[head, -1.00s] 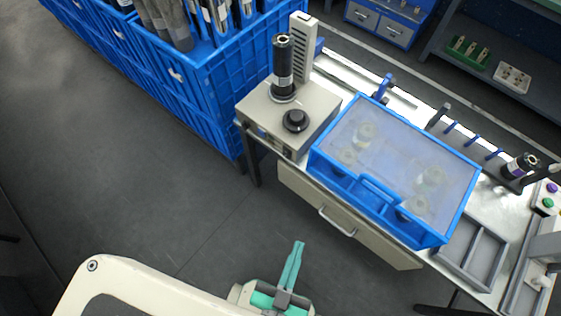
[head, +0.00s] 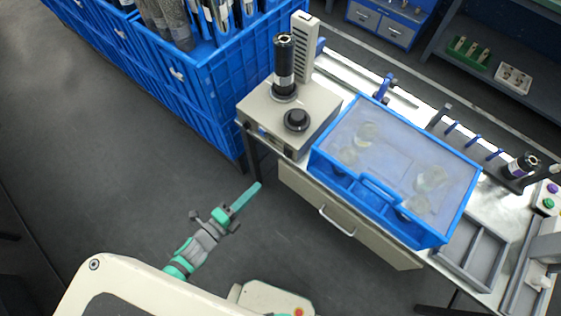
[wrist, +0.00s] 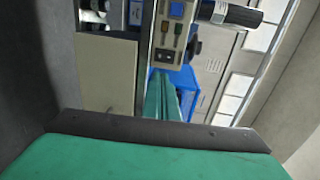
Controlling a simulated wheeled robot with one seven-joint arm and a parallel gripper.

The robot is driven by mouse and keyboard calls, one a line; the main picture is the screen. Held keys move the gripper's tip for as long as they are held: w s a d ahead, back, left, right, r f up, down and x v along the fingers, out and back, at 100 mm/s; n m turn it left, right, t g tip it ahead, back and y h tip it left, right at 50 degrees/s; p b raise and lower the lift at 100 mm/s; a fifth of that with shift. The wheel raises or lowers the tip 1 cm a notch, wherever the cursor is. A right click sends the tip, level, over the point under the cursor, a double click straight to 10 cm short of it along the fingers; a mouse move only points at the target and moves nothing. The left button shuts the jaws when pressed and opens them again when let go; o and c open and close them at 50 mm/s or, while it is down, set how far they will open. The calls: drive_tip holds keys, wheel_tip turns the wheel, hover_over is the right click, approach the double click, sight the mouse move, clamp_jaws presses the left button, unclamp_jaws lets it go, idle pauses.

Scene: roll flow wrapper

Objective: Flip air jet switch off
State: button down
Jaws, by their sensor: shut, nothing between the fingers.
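A beige control box (head: 285,118) stands at the left end of the bench. It carries a black roll on a post and a round black knob (head: 296,120). Its front panel (wrist: 170,40) faces the wrist camera, rotated in that view. The panel bears a blue element (wrist: 177,10), small amber and green switches (wrist: 178,30) and dark outlets. I cannot read which one is the air jet switch, nor its position. My gripper (head: 257,187) is shut and empty, with green fingers together, in front of and below the box, apart from it. The fingers (wrist: 159,78) show below the panel in the wrist view.
A blue-framed clear cover (head: 390,170) sits right of the box, above a drawer with a handle (head: 337,222). Blue crates (head: 210,90) stand left of the bench. A grey divided tray (head: 470,250) lies at right. The floor before the bench is clear.

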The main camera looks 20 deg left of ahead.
drive_tip(key=shift+a, duration=0.1)
approach(287, 156)
drive_tip(key=x, duration=0.5)
drive_tip(key=shift+r, duration=0.1)
drive_tip(key=shift+w+d, duration=0.3)
drive_tip(key=shift+w, duration=0.35)
drive_tip(key=shift+w, duration=0.1)
